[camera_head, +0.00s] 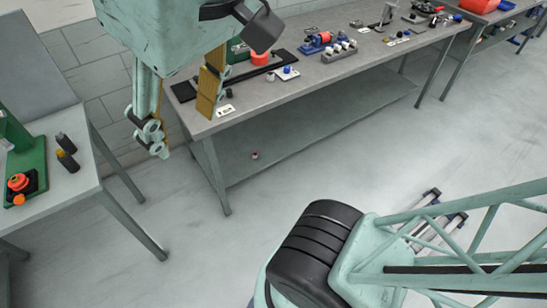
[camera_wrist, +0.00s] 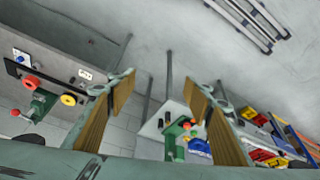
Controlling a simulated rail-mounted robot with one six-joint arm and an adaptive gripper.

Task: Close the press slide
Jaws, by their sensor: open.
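My gripper (camera_head: 182,128) hangs at the upper left in the head view. Its two fingers with tan pads are apart, with nothing between them. Behind it, on the near end of the grey bench, a green device with a red round part (camera_head: 259,57) stands by a black base strip (camera_head: 277,67); the gripper partly hides it. In the wrist view the open fingers (camera_wrist: 160,85) show, and a green device with red and yellow round parts (camera_wrist: 41,98) is at the left, apart from them. I cannot tell which part is the press slide or its position.
The grey bench (camera_head: 300,88) also bears a red and blue device (camera_head: 318,42) and a block with several knobs (camera_head: 339,51). A left table (camera_head: 75,185) holds a green fixture (camera_head: 22,145) with a red button. The floor between is mostly clear.

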